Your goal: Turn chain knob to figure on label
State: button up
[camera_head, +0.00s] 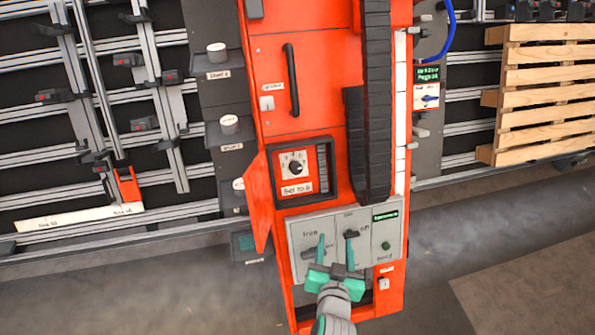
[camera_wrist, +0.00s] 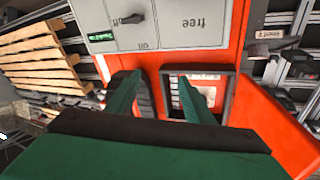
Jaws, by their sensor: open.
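The chain knob (camera_head: 296,168) is a small black round knob on a white dial plate with figures, in a dark-framed recess on the orange cabinet. Below it a white label (camera_head: 297,189) reads "Set to" and a figure too small to be sure of. The knob's pointer direction is not clear. My gripper (camera_head: 335,243) is open and empty, with teal fingers, in front of the grey switch panel and below the knob. In the wrist view my gripper (camera_wrist: 157,82) points toward the cabinet; the framed recess (camera_wrist: 228,95) shows, with the right finger covering part of it and the knob not discernible.
A black vertical handle (camera_head: 291,80) and a dark cable chain (camera_head: 377,100) are above. An orange flap (camera_head: 257,200) stands out left of the recess.

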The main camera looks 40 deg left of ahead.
jog(key=w+a+r+n+g+y, duration=0.2)
jog(key=w+a+r+n, duration=0.1)
jog(key=a+r, duration=0.35)
jog(key=n+g+y, duration=0.1)
jog(key=n, duration=0.1)
send_near(297, 170)
jog(key=x, duration=0.9)
jog(key=shift+c, duration=0.3)
jog(key=c, duration=1)
